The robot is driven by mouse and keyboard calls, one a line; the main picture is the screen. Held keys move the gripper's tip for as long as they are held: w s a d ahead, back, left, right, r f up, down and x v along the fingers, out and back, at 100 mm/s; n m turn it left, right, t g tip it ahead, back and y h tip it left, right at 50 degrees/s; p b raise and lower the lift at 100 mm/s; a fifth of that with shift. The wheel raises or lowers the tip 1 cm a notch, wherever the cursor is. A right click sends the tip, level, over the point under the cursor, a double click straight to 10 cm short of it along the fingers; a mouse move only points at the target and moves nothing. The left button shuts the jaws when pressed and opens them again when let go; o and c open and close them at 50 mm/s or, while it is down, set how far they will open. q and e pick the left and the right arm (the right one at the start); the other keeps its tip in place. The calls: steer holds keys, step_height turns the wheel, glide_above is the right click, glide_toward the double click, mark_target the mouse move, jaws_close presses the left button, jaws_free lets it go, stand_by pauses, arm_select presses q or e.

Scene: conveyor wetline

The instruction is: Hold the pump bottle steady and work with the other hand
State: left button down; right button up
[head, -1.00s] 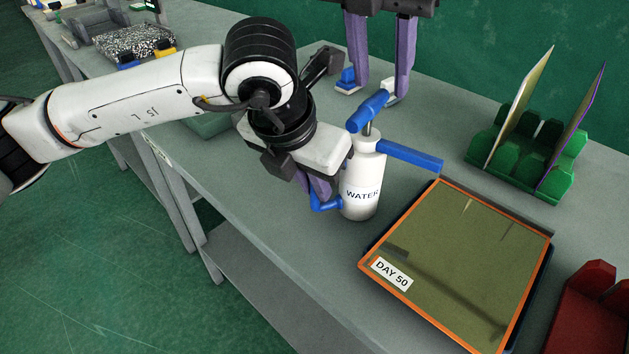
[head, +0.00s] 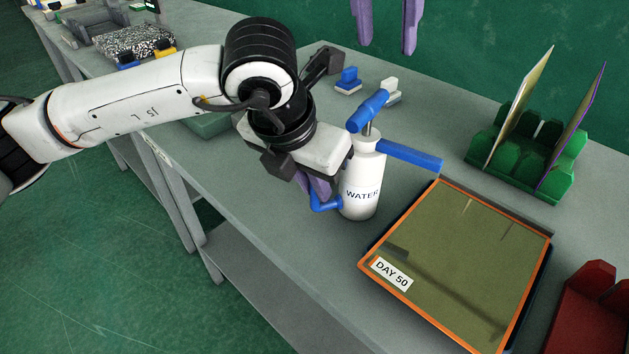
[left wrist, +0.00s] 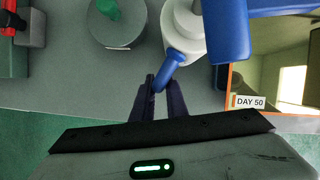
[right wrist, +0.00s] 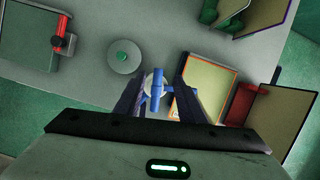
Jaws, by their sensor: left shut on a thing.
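The white pump bottle (head: 362,190) marked WATER stands upright on the bench, with a blue pump handle (head: 368,110) on top, a long blue spout and a blue side handle (head: 325,203). My left gripper (head: 321,192) is shut on the side handle; the left wrist view also shows its fingers on this blue handle (left wrist: 171,66). My right gripper (head: 388,40) is empty and open, above and beyond the bottle, with only its fingers at the top of the head view. In the right wrist view the bottle's blue top (right wrist: 157,82) appears between the spread fingers.
An orange-rimmed tray (head: 455,262) labelled DAY 50 lies right of the bottle, below the spout. A green rack (head: 520,160) holds two upright panels. A red rack (head: 590,310) is at lower right. Small blue (head: 348,82) and white (head: 391,92) blocks sit behind the bottle.

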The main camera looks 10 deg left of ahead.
arm_select(q)
steer(key=shift+r, duration=0.1)
steer(key=c, duration=1.7)
jaws_free()
steer(key=shift+o, duration=0.2)
arm_select(e)
step_height(320, 180, up, 5)
steer(key=shift+f, duration=0.2)
arm_select(q)
steer(key=v, duration=1.2)
arm_select(e)
steer(key=shift+s, duration=0.1)
